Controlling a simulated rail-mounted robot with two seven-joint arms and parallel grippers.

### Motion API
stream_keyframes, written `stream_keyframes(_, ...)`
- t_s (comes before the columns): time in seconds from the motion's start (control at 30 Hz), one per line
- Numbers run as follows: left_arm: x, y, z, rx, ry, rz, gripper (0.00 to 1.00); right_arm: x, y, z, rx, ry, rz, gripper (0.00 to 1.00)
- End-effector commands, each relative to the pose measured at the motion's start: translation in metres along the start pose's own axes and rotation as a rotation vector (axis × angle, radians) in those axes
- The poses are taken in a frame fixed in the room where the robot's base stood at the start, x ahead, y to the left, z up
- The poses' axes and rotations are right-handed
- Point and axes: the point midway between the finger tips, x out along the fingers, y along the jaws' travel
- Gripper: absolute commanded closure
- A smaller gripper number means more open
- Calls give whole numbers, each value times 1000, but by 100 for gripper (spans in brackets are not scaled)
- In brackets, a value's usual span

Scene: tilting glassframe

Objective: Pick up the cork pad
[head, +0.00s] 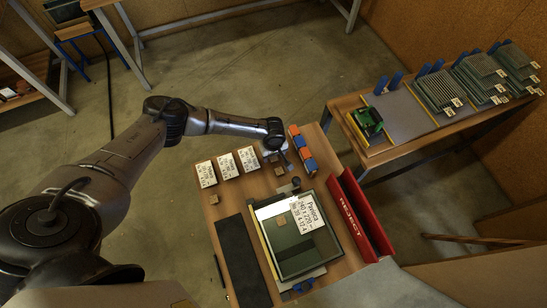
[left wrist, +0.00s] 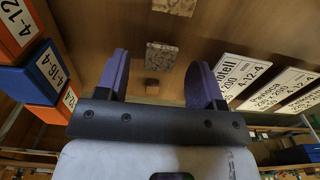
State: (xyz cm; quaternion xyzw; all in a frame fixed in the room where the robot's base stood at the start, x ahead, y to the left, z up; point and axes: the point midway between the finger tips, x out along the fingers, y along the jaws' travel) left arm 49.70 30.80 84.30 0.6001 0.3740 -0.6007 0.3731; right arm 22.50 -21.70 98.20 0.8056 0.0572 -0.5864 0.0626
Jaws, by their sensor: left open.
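Small brown cork pads lie on the wooden workbench (head: 228,207). In the head view one cork pad (head: 279,171) lies just below my left gripper (head: 280,156). In the left wrist view a speckled cork pad (left wrist: 161,56) shows between the open purple fingers of my left gripper (left wrist: 158,62), apart from them. Nothing is held. My right gripper is not in view.
White label cards (head: 227,166) stand left of the gripper and orange and blue boxes (head: 302,149) stand right. A framed glass panel (head: 289,251) lies in front, beside a red REJECT bin (head: 362,215) and a dark mat (head: 242,259). A second table (head: 400,150) stands at right.

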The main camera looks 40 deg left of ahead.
Motion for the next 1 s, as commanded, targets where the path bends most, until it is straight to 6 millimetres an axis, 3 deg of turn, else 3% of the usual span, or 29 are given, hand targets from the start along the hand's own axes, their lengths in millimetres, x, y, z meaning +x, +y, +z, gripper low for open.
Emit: stream_keyframes(1.0,10,0,0,0,-1,0,38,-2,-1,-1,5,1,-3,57)
